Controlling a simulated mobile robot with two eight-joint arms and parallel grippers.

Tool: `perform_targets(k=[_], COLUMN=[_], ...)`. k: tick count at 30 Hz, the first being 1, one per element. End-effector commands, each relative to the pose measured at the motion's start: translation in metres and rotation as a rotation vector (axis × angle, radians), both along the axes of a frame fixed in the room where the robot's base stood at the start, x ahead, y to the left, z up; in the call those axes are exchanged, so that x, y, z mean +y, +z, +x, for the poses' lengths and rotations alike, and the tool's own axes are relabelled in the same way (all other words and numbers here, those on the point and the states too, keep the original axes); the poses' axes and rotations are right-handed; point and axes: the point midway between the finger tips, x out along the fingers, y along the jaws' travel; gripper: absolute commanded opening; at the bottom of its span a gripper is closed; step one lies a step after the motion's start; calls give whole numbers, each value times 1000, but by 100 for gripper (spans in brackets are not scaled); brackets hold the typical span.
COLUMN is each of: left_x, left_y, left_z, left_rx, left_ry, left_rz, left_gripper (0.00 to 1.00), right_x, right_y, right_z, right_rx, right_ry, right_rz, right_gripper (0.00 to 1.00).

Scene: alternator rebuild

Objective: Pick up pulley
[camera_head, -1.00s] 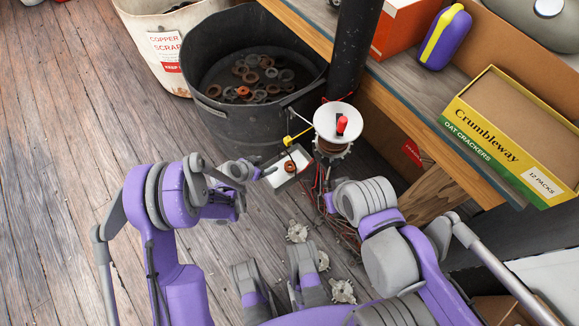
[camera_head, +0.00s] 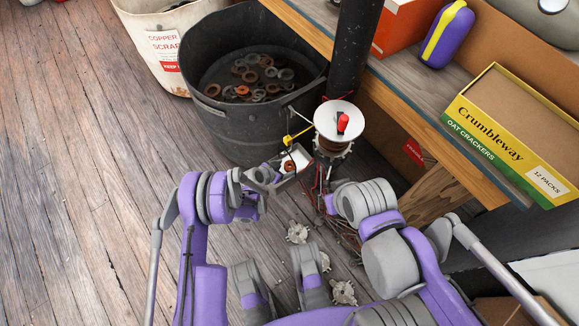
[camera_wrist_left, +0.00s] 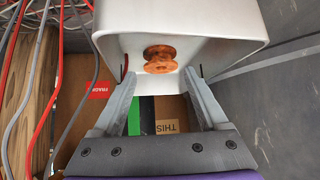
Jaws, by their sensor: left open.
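The pulley (camera_head: 289,166) is a small copper-orange spool. It sits in a small white tray (camera_head: 303,157) beside the black bin, and its flanges and groove show in the left wrist view (camera_wrist_left: 160,59). My left gripper (camera_head: 276,173) is at the tray's near left side, partly hidden by its own wrist. In the left wrist view its two fingers (camera_wrist_left: 160,88) are spread apart at the tray's rim (camera_wrist_left: 112,38), one on each side of the pulley, with nothing between them. My right arm shows at the right, but its gripper does not.
A black bin (camera_head: 222,119) with several rings stands behind the tray. A winding stand (camera_head: 340,120) with a white disc and red knob is just right, with loose wires below. The wooden bench (camera_head: 400,100) borders the right. Several pale finned parts (camera_head: 297,233) lie on the floor.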

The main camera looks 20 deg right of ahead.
Motion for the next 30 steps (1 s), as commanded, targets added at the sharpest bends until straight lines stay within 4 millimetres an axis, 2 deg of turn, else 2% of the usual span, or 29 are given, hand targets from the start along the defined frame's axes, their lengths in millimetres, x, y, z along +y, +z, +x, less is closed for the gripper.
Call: perform_targets(k=[3, 6, 13, 25, 30], left_x=[-12, -18, -19, -18, -18], left_y=[-16, -23, -23, -22, -22], left_z=[9, 13, 14, 14, 14], left_rx=[1, 1, -1, -1, -1], left_ry=[-1, 0, 1, 1, 1], left_rz=[1, 1, 0, 0, 0], left_gripper=[76, 76, 74, 2, 0], right_x=[0, 0, 0, 0, 0], right_y=[-6, -8, -8, -8, -8], right_z=[1, 1, 1, 1, 1], right_rx=[2, 3, 3, 2, 3], right_ry=[0, 0, 0, 0, 0], right_rz=[0, 0, 0, 0, 0], right_gripper=[0, 0, 0, 0, 0])
